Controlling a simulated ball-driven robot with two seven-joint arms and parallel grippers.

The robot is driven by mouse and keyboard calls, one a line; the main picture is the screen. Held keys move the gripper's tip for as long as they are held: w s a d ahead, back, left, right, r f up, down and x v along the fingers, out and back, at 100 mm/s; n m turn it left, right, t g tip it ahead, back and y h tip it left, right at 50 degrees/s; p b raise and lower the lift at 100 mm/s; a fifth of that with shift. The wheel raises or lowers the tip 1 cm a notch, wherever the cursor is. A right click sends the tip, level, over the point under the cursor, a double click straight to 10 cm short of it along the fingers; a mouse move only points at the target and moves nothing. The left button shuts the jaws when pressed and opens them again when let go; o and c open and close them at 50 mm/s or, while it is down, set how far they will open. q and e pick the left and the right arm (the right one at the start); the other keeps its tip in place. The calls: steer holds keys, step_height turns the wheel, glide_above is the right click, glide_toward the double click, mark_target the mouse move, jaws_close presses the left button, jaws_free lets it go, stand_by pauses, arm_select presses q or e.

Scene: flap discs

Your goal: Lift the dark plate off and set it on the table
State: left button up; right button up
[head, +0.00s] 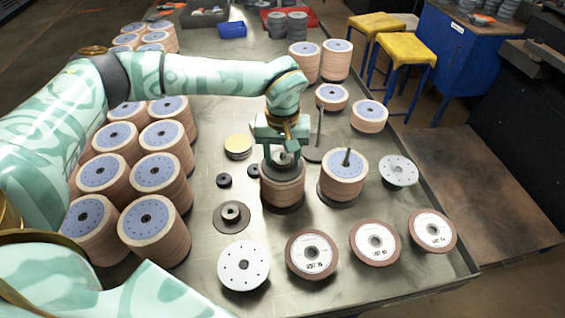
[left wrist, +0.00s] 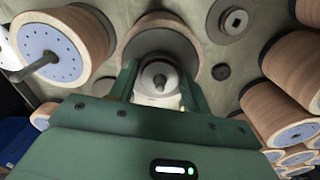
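The dark plate (head: 275,172) is a grey-brown disc lying on top of a short stack in the middle of the table. My left gripper (head: 282,157) points straight down over its centre. In the left wrist view, the plate (left wrist: 150,36) shows beyond the fingers, with a round pale hub (left wrist: 160,82) and central post between them. The left gripper's two fingers (left wrist: 158,75) stand apart on either side of that hub. They look open, with no clear sign of gripping. My right gripper is not in view.
The table (head: 330,225) has bare metal left and right of the stack. A similar dark flange (head: 231,214) lies to its left. A disc stack on a post (head: 344,178) stands close on the right. White-centred discs (head: 312,254) lie in front; tall disc stacks (head: 155,225) fill the left.

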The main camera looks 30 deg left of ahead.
arm_select(q)
steer(key=c, duration=0.7)
step_height(320, 180, up, 10)
steer(key=shift+r+p, duration=0.1)
steer(key=shift+p, duration=0.6)
